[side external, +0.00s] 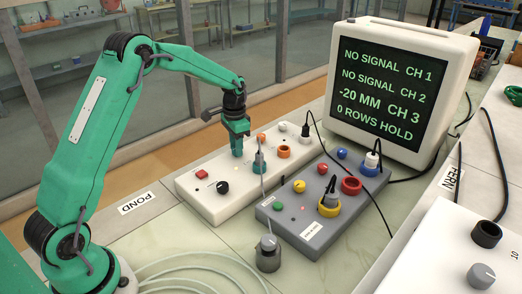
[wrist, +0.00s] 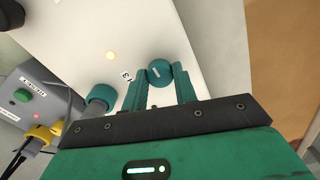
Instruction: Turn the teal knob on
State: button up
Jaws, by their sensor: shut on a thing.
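The teal knob (wrist: 158,72) is round with a pale mark on its top. It stands on the white panel (wrist: 215,60) beside a small printed label. My gripper (wrist: 160,88) is shut on the knob, one teal finger on each side of it. In the side external view my gripper (side external: 238,150) points straight down at the white box (side external: 205,197), and its fingers hide the knob. A pale yellow lamp (wrist: 110,55) glows on the panel left of the knob.
A teal socket (wrist: 104,92) with a plug stands close left of my fingers. The white box also carries a black knob (side external: 222,187), a red button (side external: 201,174) and orange parts. A grey box (side external: 290,238) with cables lies beside it. A screen (side external: 390,95) reads "-20 MM CH 3".

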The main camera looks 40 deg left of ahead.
jog(key=shift+r, duration=0.1)
jog(key=o, duration=1)
notch_tip(320, 180, up, 7)
jog(key=shift+f, duration=0.15)
jog(key=shift+r, duration=0.55)
